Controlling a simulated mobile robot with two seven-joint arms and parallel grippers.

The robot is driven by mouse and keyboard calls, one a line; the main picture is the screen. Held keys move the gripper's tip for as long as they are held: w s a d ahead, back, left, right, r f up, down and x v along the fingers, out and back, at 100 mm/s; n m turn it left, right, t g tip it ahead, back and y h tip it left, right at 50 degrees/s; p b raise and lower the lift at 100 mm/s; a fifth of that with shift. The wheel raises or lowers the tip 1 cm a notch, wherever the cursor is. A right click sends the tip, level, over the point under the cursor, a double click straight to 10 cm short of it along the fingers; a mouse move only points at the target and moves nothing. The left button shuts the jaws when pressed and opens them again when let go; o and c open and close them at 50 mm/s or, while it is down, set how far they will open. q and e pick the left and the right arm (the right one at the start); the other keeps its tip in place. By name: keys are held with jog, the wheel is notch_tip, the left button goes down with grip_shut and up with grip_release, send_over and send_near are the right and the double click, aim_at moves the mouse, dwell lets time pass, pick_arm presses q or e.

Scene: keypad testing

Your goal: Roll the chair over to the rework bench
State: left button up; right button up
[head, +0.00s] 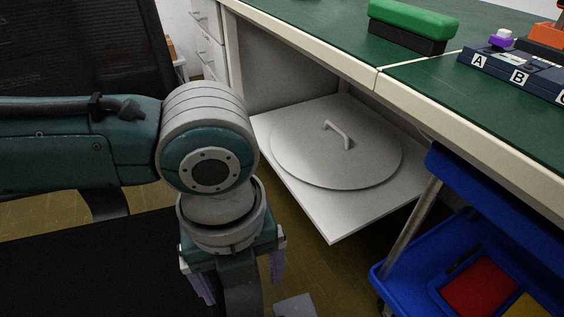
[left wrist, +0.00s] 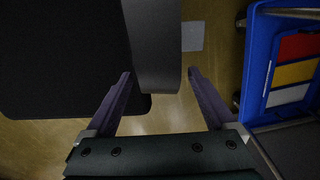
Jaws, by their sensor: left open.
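The chair has a black mesh back (head: 75,45) at the upper left of the head view and a black seat (head: 80,270) below it. The seat also shows in the left wrist view (left wrist: 60,55). My left gripper (head: 242,291) points down at the seat's right side. In the left wrist view its open fingers (left wrist: 158,74) stand on either side of the chair's dark grey armrest (left wrist: 155,40), with gaps visible. Green-topped benches (head: 310,25) run along the right; I cannot tell which is the rework bench. My right gripper is out of view.
A low shelf (head: 330,215) with a round lid (head: 335,155) juts from under the bench. A blue cart (head: 400,290) with coloured bins stands at the lower right. A green-and-black block (head: 410,25) and a lettered box (head: 515,70) sit on the benchtop.

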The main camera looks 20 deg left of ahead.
pick_arm(q)
notch_tip(320, 180, up, 10)
jog(key=p, duration=0.5)
dwell(0.5)
